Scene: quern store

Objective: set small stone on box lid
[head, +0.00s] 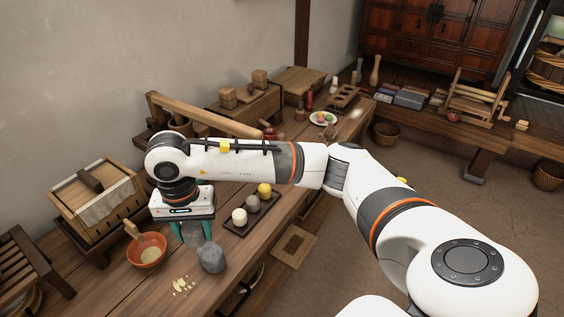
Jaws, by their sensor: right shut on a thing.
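My right gripper (193,235) points down over the long wooden bench, its teal fingers on either side of a grey stone (193,232). It is shut on this stone, which is partly hidden by the fingers and gripper body. Whether the stone touches the bench is hard to tell. A second grey stone (211,258) stands on the bench just in front and to the right of it. A wooden box (112,216) with a cloth under its slatted lid (110,180) stands left of the gripper; a dark bar handle crosses the lid. My left gripper is not in view.
An orange bowl (147,262) with a handled tool stands between box and stones. Pale scraps (182,286) lie in front. A dark tray (238,229) with several rounded pieces is to the right. A wooden rack (28,262) is at far left. A long beam stands behind my arm.

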